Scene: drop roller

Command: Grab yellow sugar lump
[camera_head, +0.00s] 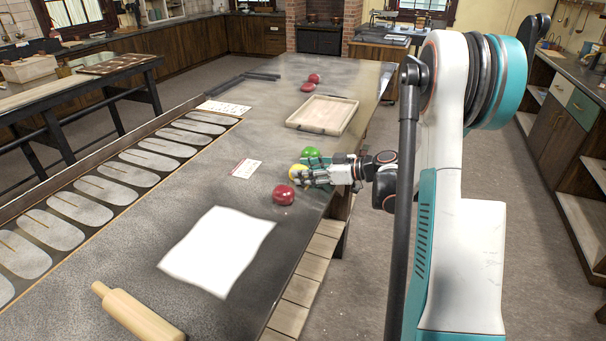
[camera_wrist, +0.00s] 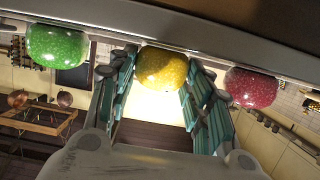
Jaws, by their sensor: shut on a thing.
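The yellow sugar lump (camera_head: 297,171) is a speckled, rounded lump near the right edge of the dark table (camera_head: 210,185). In the wrist view the yellow lump (camera_wrist: 161,68) sits between the two teal-padded fingers. My gripper (camera_wrist: 160,80) is shut on it, one finger on each side. In the head view my gripper (camera_head: 308,174) reaches in from the right and partly hides the lump. A green lump (camera_head: 311,153) lies just behind it, and a red lump (camera_head: 284,194) lies just in front. In the wrist view the green lump (camera_wrist: 57,46) is left and the red lump (camera_wrist: 251,87) right.
A wooden tray (camera_head: 323,114) stands farther back, with red lumps (camera_head: 314,78) beyond it. A white sheet (camera_head: 217,251) and a rolling pin (camera_head: 136,313) lie nearer. A small card (camera_head: 246,168) lies left of the lumps. The table's right edge is close below my gripper.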

